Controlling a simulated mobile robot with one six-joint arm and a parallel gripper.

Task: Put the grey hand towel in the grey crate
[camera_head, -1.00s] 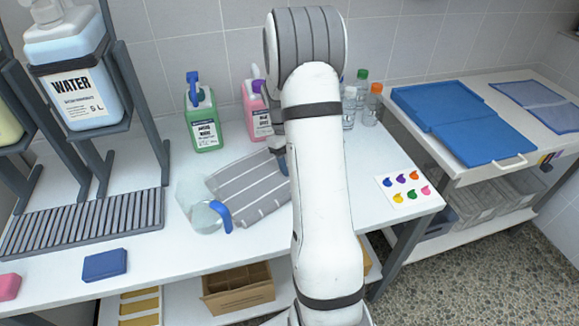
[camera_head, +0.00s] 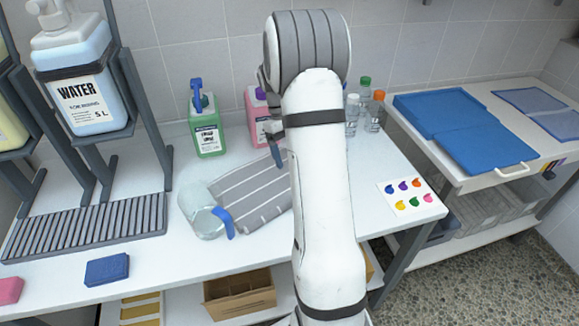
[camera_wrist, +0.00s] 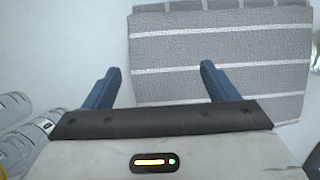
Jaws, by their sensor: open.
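The grey hand towel (camera_head: 252,192), with pale stripes, lies flat on the white table, partly hidden behind my arm. It also shows in the wrist view (camera_wrist: 222,50). My gripper (camera_wrist: 160,72) is open and empty. In the wrist view its right blue finger overlaps the towel, and its left finger is beside the towel's left edge. In the head view a blue fingertip (camera_head: 275,155) shows by the towel's far edge; the height gap is unclear. Greyish bins (camera_head: 482,206) stand under the right-hand table; I cannot tell whether one is the grey crate.
Small bottles (camera_head: 373,112) stand behind my arm. A colour card (camera_head: 410,195) lies at the table's right. A slatted rack (camera_head: 85,228) fills the left.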

